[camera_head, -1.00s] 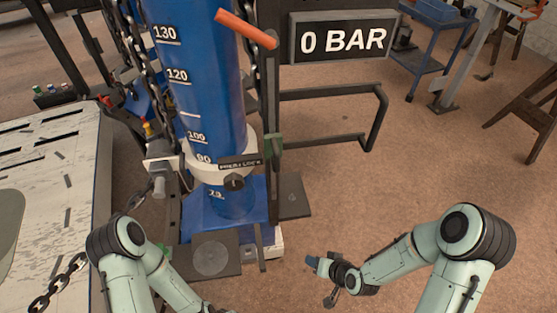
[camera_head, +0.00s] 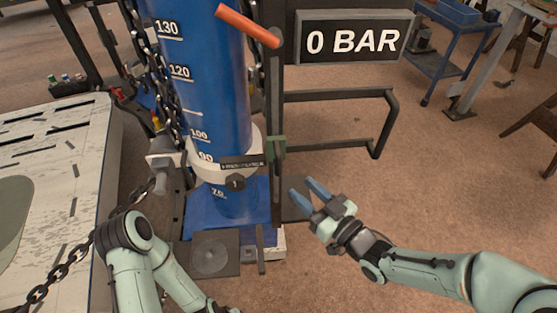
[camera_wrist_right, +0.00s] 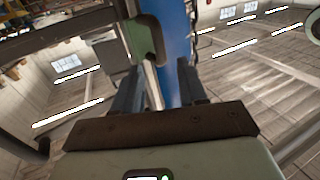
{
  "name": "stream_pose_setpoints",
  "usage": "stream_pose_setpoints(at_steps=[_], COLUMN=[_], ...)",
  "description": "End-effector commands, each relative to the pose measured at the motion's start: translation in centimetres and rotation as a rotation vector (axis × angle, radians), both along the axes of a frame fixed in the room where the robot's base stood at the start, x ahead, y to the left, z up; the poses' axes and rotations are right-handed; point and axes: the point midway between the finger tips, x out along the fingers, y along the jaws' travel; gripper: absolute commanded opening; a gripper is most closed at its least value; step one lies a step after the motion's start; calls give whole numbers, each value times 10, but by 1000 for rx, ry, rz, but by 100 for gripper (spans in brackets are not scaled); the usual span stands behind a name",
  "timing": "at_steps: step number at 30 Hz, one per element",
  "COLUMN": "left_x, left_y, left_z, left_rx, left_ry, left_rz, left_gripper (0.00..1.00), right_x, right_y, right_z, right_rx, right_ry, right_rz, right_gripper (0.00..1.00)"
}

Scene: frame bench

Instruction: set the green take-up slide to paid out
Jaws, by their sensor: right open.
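The green take-up slide (camera_head: 277,147) is a small green block on a dark upright rail (camera_head: 275,90), right of the blue cylinder's white collar. My right gripper (camera_head: 304,187) is open and empty, below and to the right of the slide and apart from it. In the right wrist view a green hooked piece (camera_wrist_right: 146,38) shows beyond and above my right gripper's open fingers (camera_wrist_right: 158,75). My left arm shows at the lower left of the head view, but its gripper is cut off by the bottom edge.
The blue cylinder (camera_head: 210,75) with a number scale stands left of the rail. An orange lever (camera_head: 247,26) sticks out above. A dark bar frame (camera_head: 335,94) and a "0 BAR" sign (camera_head: 352,40) are to the right. Chains hang left.

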Motion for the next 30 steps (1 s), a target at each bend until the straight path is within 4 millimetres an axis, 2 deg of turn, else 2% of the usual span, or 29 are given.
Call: stream_pose_setpoints(at_steps=[1, 6, 13, 18, 27, 28, 30], left_x=[2, 5, 13, 15, 15, 15, 15], left_y=[0, 0, 0, 0, 0, 0, 0], left_z=[2, 7, 16, 19, 19, 19, 19], left_rx=[0, -1, -1, -1, -1, -1, -1], left_ry=[-2, -5, -14, -17, -17, -17, -17], left_rz=[0, 0, -1, 0, 0, 0, 0], left_gripper=[43, 43, 43, 43, 43, 43, 43], right_x=[10, 38, 67, 77, 78, 78, 78], right_y=[9, 33, 56, 64, 65, 65, 65], right_z=[2, 1, 2, 1, 0, 0, 0], right_rx=[5, 6, 3, 1, 1, 1, 1], right_ry=[-3, 1, 0, -2, -1, -1, -1], right_rz=[5, 4, 1, 0, -1, -1, -1], right_gripper=[42, 42, 42, 42, 42, 39, 16])
